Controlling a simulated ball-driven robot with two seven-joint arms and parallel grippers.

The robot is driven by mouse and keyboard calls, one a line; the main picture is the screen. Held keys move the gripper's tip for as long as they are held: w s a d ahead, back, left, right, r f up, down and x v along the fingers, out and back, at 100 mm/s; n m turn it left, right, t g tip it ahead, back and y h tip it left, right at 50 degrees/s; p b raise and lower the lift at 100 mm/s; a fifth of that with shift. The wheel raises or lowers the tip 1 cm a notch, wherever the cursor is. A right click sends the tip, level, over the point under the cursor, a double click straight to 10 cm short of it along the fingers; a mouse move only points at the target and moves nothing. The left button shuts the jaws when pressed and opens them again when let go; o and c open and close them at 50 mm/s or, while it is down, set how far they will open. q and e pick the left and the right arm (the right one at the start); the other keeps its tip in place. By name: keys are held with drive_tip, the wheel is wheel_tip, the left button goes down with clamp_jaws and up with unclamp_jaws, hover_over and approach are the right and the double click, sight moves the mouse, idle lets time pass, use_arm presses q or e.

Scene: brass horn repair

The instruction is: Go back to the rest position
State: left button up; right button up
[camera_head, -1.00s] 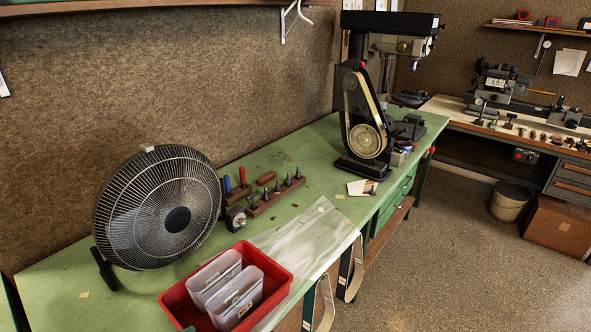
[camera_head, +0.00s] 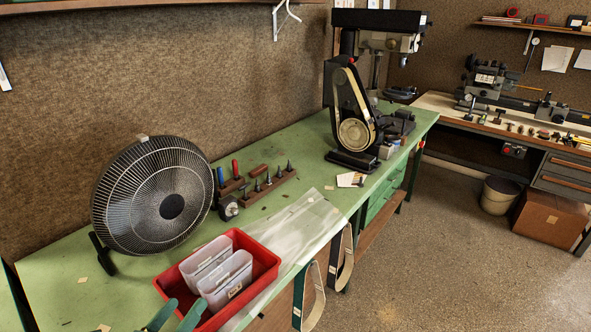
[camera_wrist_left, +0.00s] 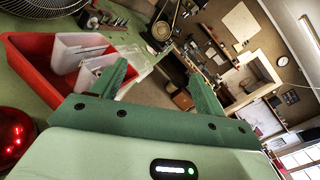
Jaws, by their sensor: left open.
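The green fingertips of my left gripper (camera_head: 175,316) show at the bottom edge of the head view, by the near left corner of the red bin (camera_head: 268,262). In the left wrist view my left gripper (camera_wrist_left: 158,80) has its fingers spread wide, with nothing held between them. The red bin also shows in that view (camera_wrist_left: 28,62), to the left of the fingers and partly behind one of them. Two whitish containers (camera_head: 226,284) stand side by side in the bin. My right gripper is in neither view.
On the green bench (camera_head: 300,161) are a round fan (camera_head: 130,200), a rack of small tools (camera_head: 268,184) and a belt-driven machine (camera_head: 350,125). A clear sheet (camera_head: 290,228) lies beside the bin. A bucket (camera_head: 497,195) and cardboard box (camera_head: 550,215) stand on the open floor.

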use_arm(q)
drive_tip(key=s+a+r+n+g+y, duration=0.1)
drive_tip(key=a+n+y, duration=0.45)
drive_tip(key=n, duration=0.35)
drive_tip(key=s+a+r+n+y, duration=0.1)
drive_tip(key=a+n+y, duration=0.4)
drive_tip(key=n, duration=0.4)
drive_tip(key=s+f+n+g+y, duration=0.2)
drive_tip(key=s+f+n+g, duration=0.2)
drive_tip(key=s+n, duration=0.1)
drive_tip(key=s+d+f+n+g+h, duration=0.2)
drive_tip(key=s+f+n+g, duration=0.2)
drive_tip(key=s+g, duration=0.1)
drive_tip(key=s+d+f+g+h+b, duration=0.1)
drive_tip(key=s+d+f+g+b, duration=0.15)
drive_tip(key=f, duration=1.45)
drive_tip(key=s+d+f+g+h+b, duration=0.1)
drive_tip(key=s+d+f+h+b, duration=0.15)
drive_tip(key=f, duration=1.45)
drive_tip(key=s+f+n+g+b, duration=0.2)
drive_tip(key=s+f+n+b, duration=0.1)
drive_tip(key=s+f, duration=1.4)
drive_tip(key=shift+s+a+f+g+h+b, duration=0.3)
drive_tip(key=shift+s+f+g+h+b, duration=0.1)
drive_tip(key=shift+s+b, duration=0.35)
drive_tip(key=shift+w, duration=0.1)
